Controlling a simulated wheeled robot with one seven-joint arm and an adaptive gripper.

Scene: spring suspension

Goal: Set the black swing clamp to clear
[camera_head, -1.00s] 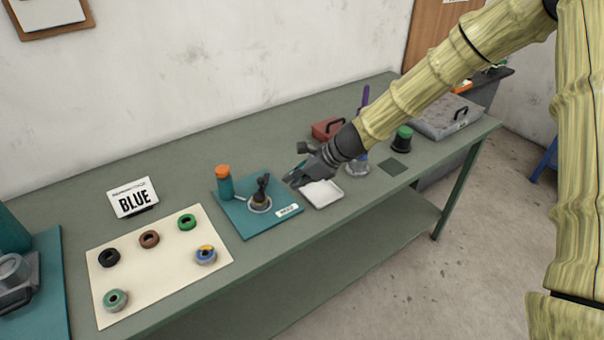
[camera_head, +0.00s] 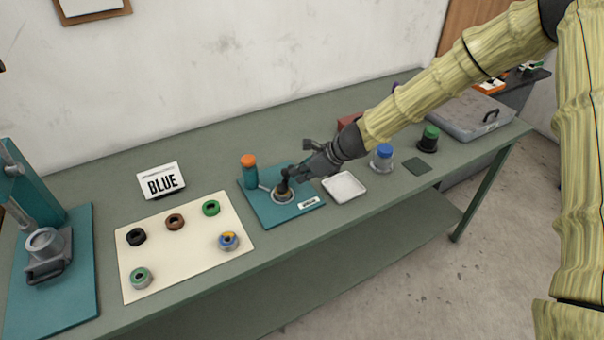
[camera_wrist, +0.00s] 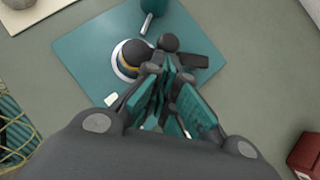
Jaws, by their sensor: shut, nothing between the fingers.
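The black swing clamp (camera_head: 284,183) stands on a teal base plate (camera_head: 262,215), over a round ringed seat (camera_head: 283,196). A teal post with an orange cap (camera_head: 249,171) stands behind it on the same plate. My gripper (camera_head: 296,175) is shut and empty, right at the clamp's right side. In the wrist view the shut fingers (camera_wrist: 160,88) overlap the clamp's black arm (camera_wrist: 185,57) and round black part (camera_wrist: 133,52). I cannot tell whether they touch. The fingers hide part of the clamp and seat.
A white tray (camera_head: 344,187) lies right of the plate, with a blue-capped container (camera_head: 382,158) and a green-capped one (camera_head: 428,139) beyond. A teal press (camera_head: 45,255) is at far left.

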